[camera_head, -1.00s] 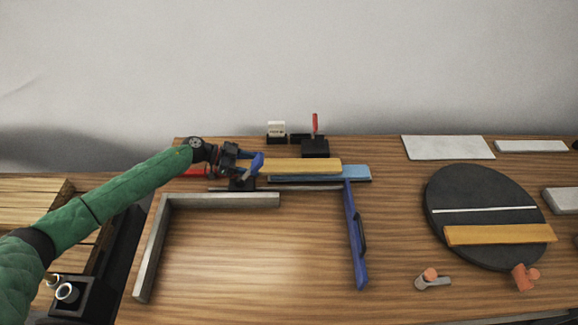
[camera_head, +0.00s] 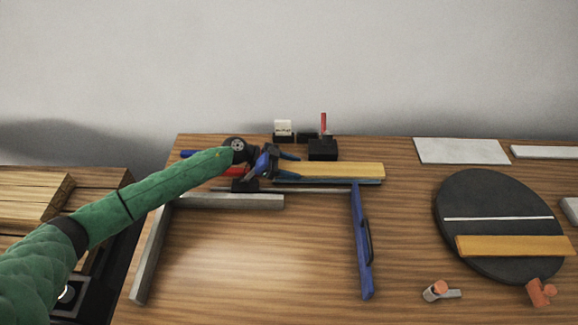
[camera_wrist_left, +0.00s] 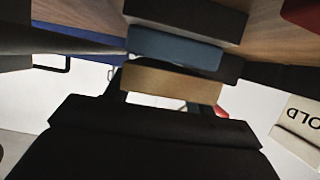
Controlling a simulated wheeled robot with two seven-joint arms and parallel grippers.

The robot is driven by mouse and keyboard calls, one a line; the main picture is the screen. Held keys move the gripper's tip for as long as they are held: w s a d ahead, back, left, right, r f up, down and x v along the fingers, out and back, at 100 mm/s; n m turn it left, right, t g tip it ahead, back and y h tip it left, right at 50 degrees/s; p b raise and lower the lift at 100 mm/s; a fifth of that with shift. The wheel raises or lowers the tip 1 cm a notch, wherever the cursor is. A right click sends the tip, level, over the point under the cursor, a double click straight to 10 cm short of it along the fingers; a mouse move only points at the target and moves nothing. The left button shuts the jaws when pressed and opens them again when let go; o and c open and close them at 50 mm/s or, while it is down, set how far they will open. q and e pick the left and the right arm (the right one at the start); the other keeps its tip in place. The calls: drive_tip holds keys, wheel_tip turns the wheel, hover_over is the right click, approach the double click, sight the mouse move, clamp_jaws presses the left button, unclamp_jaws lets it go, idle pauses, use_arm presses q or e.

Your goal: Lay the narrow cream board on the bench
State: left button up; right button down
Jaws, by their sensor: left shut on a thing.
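A long narrow yellow-tan board (camera_head: 330,170) lies along the back of the bench (camera_head: 260,260), above or on a blue bar (camera_head: 365,182); whether they touch I cannot tell. My left gripper (camera_head: 268,163) is at the board's left end and shut on it. In the left wrist view the board (camera_wrist_left: 170,84) sits between the fingers, with the blue bar (camera_wrist_left: 175,47) beyond it. A similar yellow-tan board (camera_head: 515,246) lies on a black round disc (camera_head: 500,195) at the right. My right gripper is not in view.
A grey L-shaped frame (camera_head: 147,255) and a blue bar with a handle (camera_head: 361,240) border a clear area. Black blocks, one with a red upright (camera_head: 323,150), stand behind. A white slab (camera_head: 462,151) and coral-and-grey pieces (camera_head: 440,290) are at the right.

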use_arm(q)
drive_tip(key=shift+s+a, duration=0.1)
drive_tip(key=shift+a, duration=0.3)
drive_tip(key=shift+d, duration=0.45)
drive_tip(key=shift+a+f, duration=0.1)
drive_tip(key=shift+f, duration=0.05)
drive_tip(key=o, duration=0.9)
drive_tip(key=shift+a, duration=0.2)
drive_tip(key=shift+o, duration=1.1)
drive_tip(key=shift+d, duration=0.15)
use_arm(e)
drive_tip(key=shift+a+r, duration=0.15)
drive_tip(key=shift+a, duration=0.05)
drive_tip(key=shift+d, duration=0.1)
